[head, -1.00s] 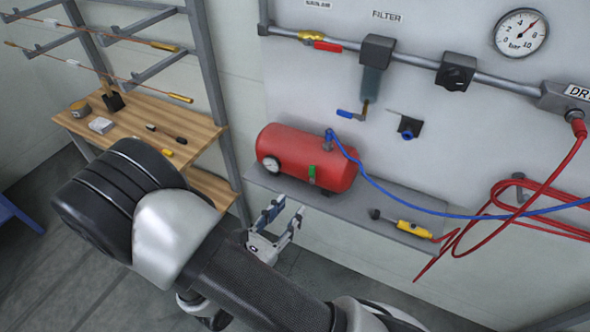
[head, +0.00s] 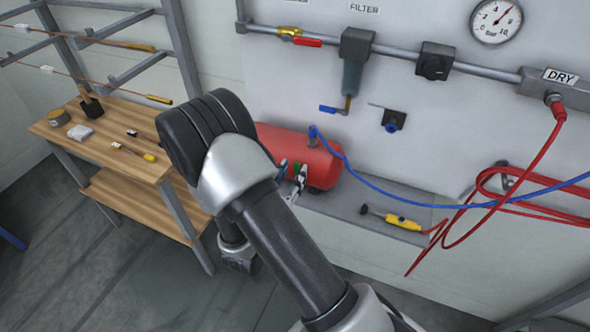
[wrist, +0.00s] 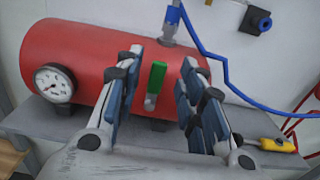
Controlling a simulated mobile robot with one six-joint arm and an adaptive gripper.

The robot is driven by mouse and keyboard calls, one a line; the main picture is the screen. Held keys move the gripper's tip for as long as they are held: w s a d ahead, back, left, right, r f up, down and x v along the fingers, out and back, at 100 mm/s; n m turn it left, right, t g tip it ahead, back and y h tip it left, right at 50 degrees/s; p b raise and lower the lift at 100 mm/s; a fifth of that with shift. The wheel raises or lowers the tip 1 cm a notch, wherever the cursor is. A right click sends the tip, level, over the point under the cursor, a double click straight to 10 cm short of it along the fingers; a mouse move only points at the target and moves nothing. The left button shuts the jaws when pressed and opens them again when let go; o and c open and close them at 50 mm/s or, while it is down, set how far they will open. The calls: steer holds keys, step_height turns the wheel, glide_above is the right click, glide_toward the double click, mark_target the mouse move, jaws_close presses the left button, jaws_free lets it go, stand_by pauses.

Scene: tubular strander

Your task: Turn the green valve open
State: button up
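The green valve (wrist: 157,76) is a small upright lever on the front of the red tank (wrist: 75,52). In the wrist view it stands between the two fingers of my gripper (wrist: 160,85), which are open with a gap on each side of it. How far the fingertips reach past the lever is hard to tell. My arm hides the left part of the tank in the head view.
The tank stands on a grey shelf (head: 350,212). A blue hose (head: 385,195) runs from its top. A yellow-handled tool (head: 402,221) lies on the shelf to the right. Red hose coils (head: 490,190) hang beyond it. A wooden bench (head: 120,160) stands at the left.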

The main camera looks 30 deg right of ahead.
steer(key=shift+x, duration=1.35)
steer(key=shift+c, duration=0.2)
jaws_close()
